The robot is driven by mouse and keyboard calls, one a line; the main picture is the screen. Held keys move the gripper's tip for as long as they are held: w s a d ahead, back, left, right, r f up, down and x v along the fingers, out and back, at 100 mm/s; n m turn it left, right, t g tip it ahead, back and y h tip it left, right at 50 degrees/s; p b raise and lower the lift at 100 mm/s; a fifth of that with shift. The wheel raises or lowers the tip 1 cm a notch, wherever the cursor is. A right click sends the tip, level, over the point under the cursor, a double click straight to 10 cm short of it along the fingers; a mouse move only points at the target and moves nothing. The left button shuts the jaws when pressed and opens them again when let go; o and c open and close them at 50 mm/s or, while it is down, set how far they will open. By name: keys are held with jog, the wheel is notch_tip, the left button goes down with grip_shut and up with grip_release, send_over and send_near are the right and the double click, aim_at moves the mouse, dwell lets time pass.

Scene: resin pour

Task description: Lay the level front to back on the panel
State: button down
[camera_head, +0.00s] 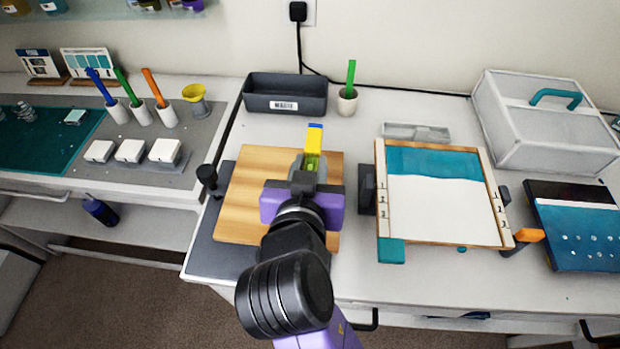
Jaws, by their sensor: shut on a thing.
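The level is a yellow bar (313,142) with a blue far end and a green vial. My gripper (306,182) is shut on it near its near end. The level points front to back over a wooden board (255,190); I cannot tell whether it touches the board. My gripper and arm hide the level's near end and part of the board. To the right lies a framed panel (436,209), white with a teal band at its far end and numbered marks on both sides. The level and my gripper are left of this panel, apart from it.
A dark bin (285,94) and a cup with a green stick (347,102) stand behind the board. A clear tray (416,132) lies behind the panel. A white case with a teal handle (545,122) and a blue device (580,235) are at right.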

jog(key=shift+f, duration=2.1)
jog(key=c, duration=1.2)
grip_release()
jog(key=shift+f, duration=0.1)
jog(key=shift+o, duration=0.2)
jog(key=v, duration=1.2)
jog(key=shift+b, duration=0.45)
jog(key=shift+r, duration=0.2)
